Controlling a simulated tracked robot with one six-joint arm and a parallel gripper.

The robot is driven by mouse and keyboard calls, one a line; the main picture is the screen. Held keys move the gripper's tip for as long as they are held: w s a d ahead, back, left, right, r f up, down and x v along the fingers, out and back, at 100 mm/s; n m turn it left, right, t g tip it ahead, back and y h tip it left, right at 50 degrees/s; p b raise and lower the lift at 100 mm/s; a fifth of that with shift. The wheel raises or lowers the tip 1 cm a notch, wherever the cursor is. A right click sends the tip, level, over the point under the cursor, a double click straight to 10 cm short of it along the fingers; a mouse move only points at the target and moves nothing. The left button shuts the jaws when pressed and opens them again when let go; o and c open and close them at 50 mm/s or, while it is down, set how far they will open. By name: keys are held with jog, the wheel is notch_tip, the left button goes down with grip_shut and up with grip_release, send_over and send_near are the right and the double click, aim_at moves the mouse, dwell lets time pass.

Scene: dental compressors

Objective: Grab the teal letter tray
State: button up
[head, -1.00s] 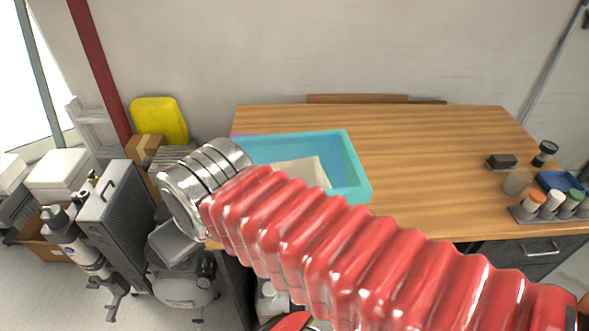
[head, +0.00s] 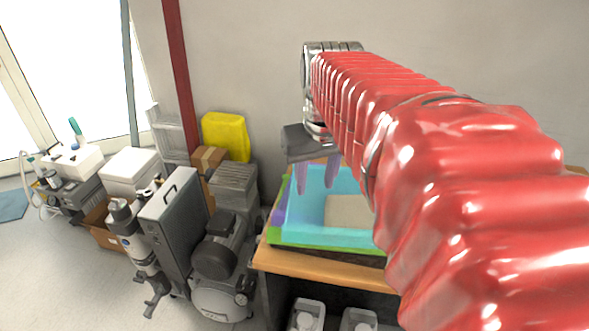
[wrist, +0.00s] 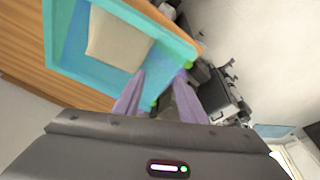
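The teal letter tray (head: 300,238) sits on the wooden table's left end, with a flat beige item (head: 347,211) inside it. Green (head: 275,236) and purple (head: 281,204) edges show beneath and beside it. My gripper (head: 317,186) has purple fingers that point down over the tray's far left part in the head view. In the wrist view the fingers (wrist: 161,76) are apart with nothing between them, close to one edge of the teal tray (wrist: 72,78). I cannot tell whether they touch it. My red arm hides the tray's right side in the head view.
The wooden table (head: 300,267) extends behind my arm. A compressor (head: 220,265), a grey case (head: 172,220), cardboard boxes and a yellow container (head: 225,136) crowd the floor to the left. White jugs (head: 306,315) stand below the table's front edge.

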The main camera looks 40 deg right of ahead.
jog(key=s+d+m+g, duration=0.1)
jog(key=s+d, duration=0.2)
jog(key=d, duration=0.5)
jog(key=s+d+m+y, duration=0.1)
jog(key=s+d, duration=0.3)
jog(key=d, duration=0.4)
jog(key=s+d+r+m+g, duration=0.1)
jog(key=s+d+m, duration=0.1)
jog(key=d, duration=0.7)
jog(key=shift+s+g, duration=0.3)
jog(key=shift+s, duration=0.35)
jog(key=shift+f, duration=4.25)
jog(key=shift+f, duration=0.15)
jog(key=shift+w+a+f, duration=0.1)
jog(key=shift+f, duration=2.4)
jog(key=shift+c, duration=0.7)
